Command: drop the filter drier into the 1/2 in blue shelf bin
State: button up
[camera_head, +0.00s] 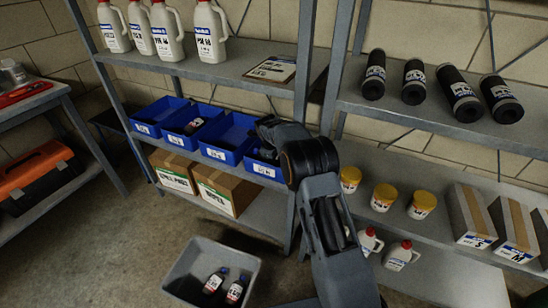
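A row of blue shelf bins stands on the middle shelf at left: a far-left bin (146,129), a second bin (177,139), a third bin (218,154) and a right-hand bin (262,169). Their white size labels are too small to read. A small dark item with a pale label (194,126) lies in the second bin. My gripper (266,150) is at the right-hand bin, over its right side. My wrist and arm hide much of the fingers, and I cannot make out a filter drier in them or whether they are open.
White jugs (165,30) and a clipboard (272,69) are on the shelf above the bins. Black cylinders (459,94) lie on the right shelf, above yellow-lidded tubs (384,197). Cardboard boxes (226,190) sit below the bins. A grey tote (178,272) with two dark bottles (236,291) is in front.

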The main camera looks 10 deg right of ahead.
jog(key=shift+f, duration=0.1)
jog(key=shift+f+b, duration=0.5)
jog(key=shift+b, duration=0.05)
jog(key=o, duration=1.2)
jog(key=p+v, duration=0.2)
jog(key=v, duration=0.5)
jog(key=shift+w+d+r+p, duration=0.1)
jog(key=shift+w+r+p, duration=0.05)
jog(key=shift+r+p, duration=0.2)
jog(key=shift+r, duration=0.55)
